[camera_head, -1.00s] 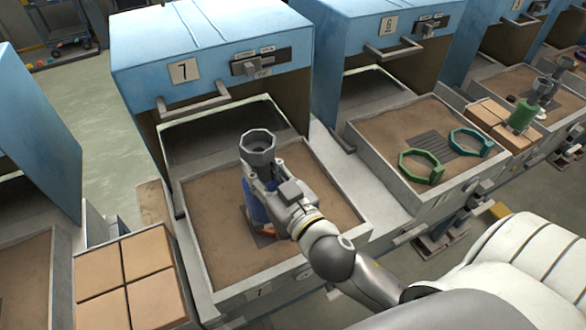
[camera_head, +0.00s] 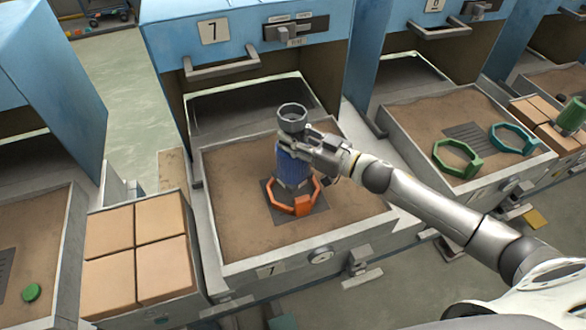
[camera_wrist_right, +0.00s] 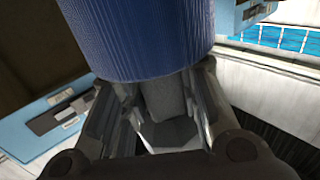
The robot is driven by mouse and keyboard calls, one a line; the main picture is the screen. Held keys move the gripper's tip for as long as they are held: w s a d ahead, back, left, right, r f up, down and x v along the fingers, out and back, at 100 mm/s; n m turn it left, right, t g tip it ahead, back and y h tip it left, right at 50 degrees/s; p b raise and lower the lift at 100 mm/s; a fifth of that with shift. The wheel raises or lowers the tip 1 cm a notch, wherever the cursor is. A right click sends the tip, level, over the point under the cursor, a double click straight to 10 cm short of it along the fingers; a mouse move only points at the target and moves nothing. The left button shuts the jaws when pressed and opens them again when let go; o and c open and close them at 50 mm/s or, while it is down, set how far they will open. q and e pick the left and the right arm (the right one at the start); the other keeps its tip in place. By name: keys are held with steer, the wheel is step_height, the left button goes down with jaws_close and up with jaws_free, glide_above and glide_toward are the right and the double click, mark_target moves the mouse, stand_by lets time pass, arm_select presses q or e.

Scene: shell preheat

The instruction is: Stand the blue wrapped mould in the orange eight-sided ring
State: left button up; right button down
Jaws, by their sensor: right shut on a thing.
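The blue wrapped mould (camera_head: 291,165) is upright, with a wide grey cup (camera_head: 292,117) at its top. My right gripper (camera_head: 296,143) is shut on its grey neck, below the cup. The orange eight-sided ring (camera_head: 294,208) lies on a dark plate in the sand tray of station 7. The mould's lower end shows within the ring's outline; I cannot tell whether it touches the plate or hangs above it. In the right wrist view the blue wrap (camera_wrist_right: 140,40) fills the top, with the grey neck between the fingers. My left gripper is not in view.
The sand tray (camera_head: 235,245) has clear sand around the plate. The blue number 7 housing (camera_head: 170,40) stands behind it. Tan blocks (camera_head: 137,245) sit to its left. A green ring (camera_head: 457,158) and a teal ring (camera_head: 514,138) lie in the tray to the right.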

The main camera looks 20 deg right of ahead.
mark_target(292, 173)
steer(key=shift+f, duration=3.1)
steer(key=shift+f+b, duration=0.3)
steer(key=shift+b, duration=0.15)
steer(key=c, duration=1.1)
jaws_free()
